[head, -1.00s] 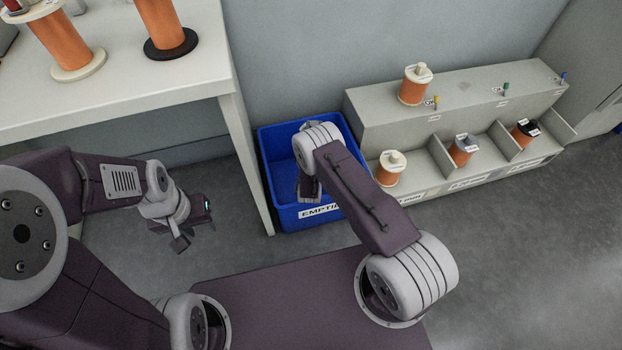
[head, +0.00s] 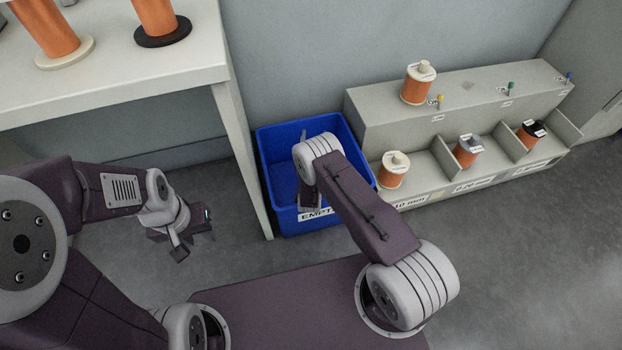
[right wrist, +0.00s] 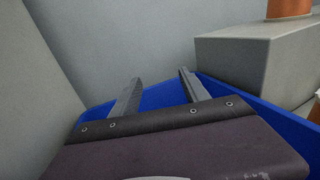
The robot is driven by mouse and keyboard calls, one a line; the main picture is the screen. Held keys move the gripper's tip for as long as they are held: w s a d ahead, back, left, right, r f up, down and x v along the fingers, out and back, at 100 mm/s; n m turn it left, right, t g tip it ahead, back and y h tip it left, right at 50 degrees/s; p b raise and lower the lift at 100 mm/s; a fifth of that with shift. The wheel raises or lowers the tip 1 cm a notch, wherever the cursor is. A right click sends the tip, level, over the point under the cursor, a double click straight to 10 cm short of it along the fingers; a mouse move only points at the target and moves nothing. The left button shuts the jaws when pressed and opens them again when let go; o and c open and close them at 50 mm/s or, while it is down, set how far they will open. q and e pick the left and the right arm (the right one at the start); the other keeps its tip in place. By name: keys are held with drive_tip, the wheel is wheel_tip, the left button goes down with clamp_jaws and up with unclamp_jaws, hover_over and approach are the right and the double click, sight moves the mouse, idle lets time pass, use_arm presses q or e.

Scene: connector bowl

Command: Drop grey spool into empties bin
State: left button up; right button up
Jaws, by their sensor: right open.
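The blue empties bin (head: 276,150) stands on the floor beside the table leg. My right gripper (right wrist: 158,88) is over the bin; in the right wrist view its two fingers are apart with nothing between them. In the head view my right arm hides most of that gripper and part of the bin's inside. A spool with a grey top flange and orange winding (head: 467,151) sits in the middle compartment of the rack. No other grey spool shows in the visible part of the bin. My left gripper (head: 193,240) hangs low at the left, away from the bin; its jaw gap is unclear.
The grey rack (head: 386,122) right of the bin holds a white-flanged spool (head: 394,170), a black-flanged spool (head: 530,133) and one spool on top (head: 418,84). The white table (head: 110,95) at upper left bears large orange spools. Bare floor lies in front of the rack.

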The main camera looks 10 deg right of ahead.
drive_tip(key=p+v, duration=0.5)
drive_tip(key=v, duration=0.4)
